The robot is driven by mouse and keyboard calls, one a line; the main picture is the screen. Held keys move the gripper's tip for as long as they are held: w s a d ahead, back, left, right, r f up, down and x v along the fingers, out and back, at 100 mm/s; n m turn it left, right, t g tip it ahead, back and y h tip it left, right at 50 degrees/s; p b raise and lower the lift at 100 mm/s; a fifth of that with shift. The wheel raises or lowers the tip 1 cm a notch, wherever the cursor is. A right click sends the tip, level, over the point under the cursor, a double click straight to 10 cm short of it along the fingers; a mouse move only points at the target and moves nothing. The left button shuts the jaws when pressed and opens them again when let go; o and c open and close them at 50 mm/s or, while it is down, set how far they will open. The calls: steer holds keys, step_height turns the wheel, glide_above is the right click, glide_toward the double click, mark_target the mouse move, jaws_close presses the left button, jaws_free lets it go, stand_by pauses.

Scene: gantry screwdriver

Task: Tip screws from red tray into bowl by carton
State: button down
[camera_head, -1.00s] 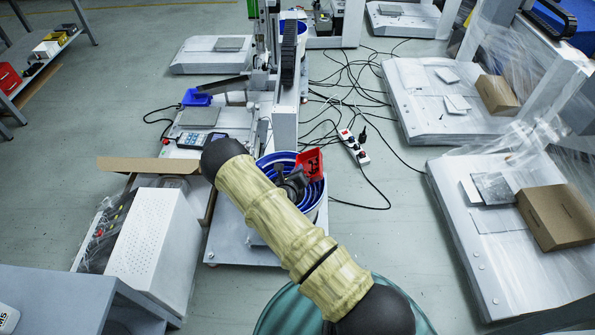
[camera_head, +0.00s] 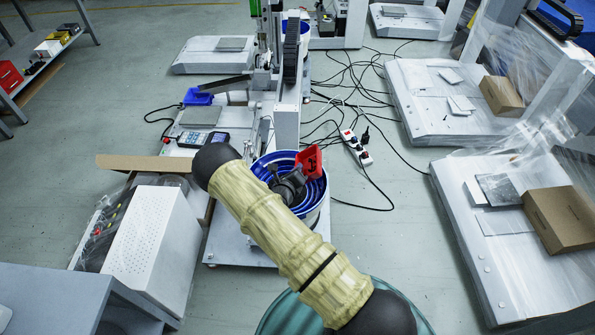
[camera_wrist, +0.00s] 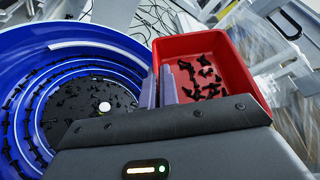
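The red tray (camera_head: 310,160) is above the right rim of the blue feeder bowl (camera_head: 317,190), tilted in the head view. In the wrist view the tray (camera_wrist: 253,84) holds several black screws (camera_wrist: 203,75) on its floor. My gripper (camera_wrist: 158,88) has its two fingers on either side of the tray's left wall, gripping it. In the head view my gripper (camera_head: 293,184) is over the bowl and hides part of it. The bowl (camera_wrist: 80,38) has spiral ledges with many black screws in its middle and on its ledges.
An open carton (camera_head: 140,163) with a white perforated box (camera_head: 150,235) stands left of the bowl. A gantry column (camera_head: 288,110) rises behind the bowl. Cables and a power strip (camera_head: 355,148) lie on the floor to the right. Wrapped machines with brown boxes (camera_head: 560,218) stand further right.

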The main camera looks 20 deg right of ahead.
steer(key=shift+w+a+f+n+h+b, duration=0.2)
steer(key=shift+n+b, duration=0.25)
steer(key=shift+b, duration=0.35)
steer(key=shift+s+a+f+n+h+b, duration=0.1)
steer(key=shift+n+h+b, duration=0.3)
steer(key=shift+b, duration=0.45)
steer(key=shift+w+a+f+n+h+b, duration=0.1)
steer(key=shift+a+n+h+b, duration=0.1)
steer(key=shift+n+b, duration=0.45)
steer(key=shift+s+r+n+t+h+b, duration=0.15)
steer(key=shift+r+n+h+b, duration=0.2)
steer(key=shift+b, duration=0.35)
steer(key=shift+w+r+n+t+h+b, duration=0.15)
steer(key=shift+n+b, duration=0.3)
steer(key=shift+b, duration=0.25)
steer(key=shift+s+f+n+t+h+b, duration=0.1)
steer(key=shift+f+n+t+h+b, duration=0.15)
steer(key=shift+n+b, duration=0.65)
steer(key=shift+f+n+t+h+b, duration=0.15)
steer(key=shift+n+t+b, duration=0.2)
steer(key=shift+b, duration=1)
steer(key=shift+r+n+p, duration=0.2)
steer(key=shift+n+p, duration=0.25)
steer(key=shift+n, duration=0.4)
step_height(320, 180, up, 7)
steer(key=n+t+p, duration=0.2)
steer(key=n+p, duration=0.4)
steer(key=p, duration=0.3)
steer(key=shift+h, duration=0.4)
